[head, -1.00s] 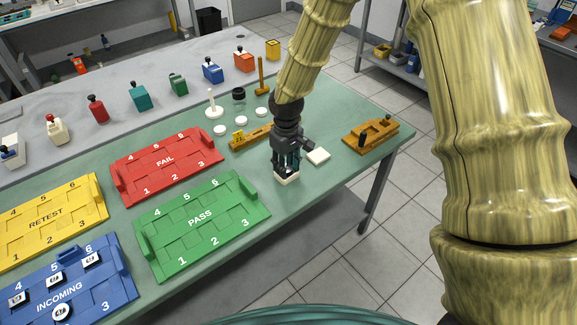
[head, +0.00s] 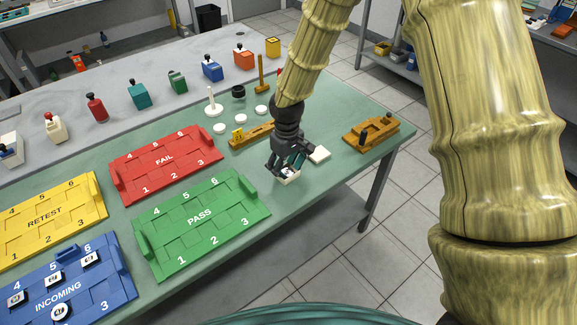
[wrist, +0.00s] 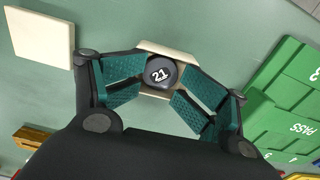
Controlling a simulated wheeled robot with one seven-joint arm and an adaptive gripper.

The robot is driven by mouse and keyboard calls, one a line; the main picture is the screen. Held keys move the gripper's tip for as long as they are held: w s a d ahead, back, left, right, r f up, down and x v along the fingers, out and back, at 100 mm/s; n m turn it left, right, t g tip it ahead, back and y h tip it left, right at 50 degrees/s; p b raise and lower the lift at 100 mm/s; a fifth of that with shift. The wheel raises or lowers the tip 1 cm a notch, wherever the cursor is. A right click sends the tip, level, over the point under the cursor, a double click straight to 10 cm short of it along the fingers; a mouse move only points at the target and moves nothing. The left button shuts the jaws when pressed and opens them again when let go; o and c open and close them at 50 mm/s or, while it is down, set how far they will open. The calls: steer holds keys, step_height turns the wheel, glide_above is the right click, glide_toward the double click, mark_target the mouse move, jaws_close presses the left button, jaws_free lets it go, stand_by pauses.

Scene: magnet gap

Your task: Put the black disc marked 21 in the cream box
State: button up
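The black disc marked 21 (wrist: 159,72) lies face up within the outline of the cream box (wrist: 148,46), with its number readable. The box (head: 289,179) stands on the green table near the front edge, under my gripper (head: 287,166). In the wrist view, my gripper (wrist: 160,88) is open. Its teal finger pads are spread on either side of the disc, with visible gaps. The fingers cover parts of the box's sides. I cannot tell whether the disc rests fully on the box floor.
A flat cream square (head: 319,154) lies just right of the box. The green PASS tray (head: 200,225) is to the left, with the red FAIL tray (head: 165,165) behind. A wooden fixture (head: 371,134) stands at the right end. Clear table lies between box and PASS tray.

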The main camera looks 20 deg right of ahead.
mark_target(287, 171)
steer(key=shift+w+r, duration=0.15)
steer(key=shift+r, duration=0.2)
step_height(287, 171, up, 11)
steer(key=shift+r+b, duration=0.2)
steer(key=shift+b, duration=0.2)
stand_by(1.0)
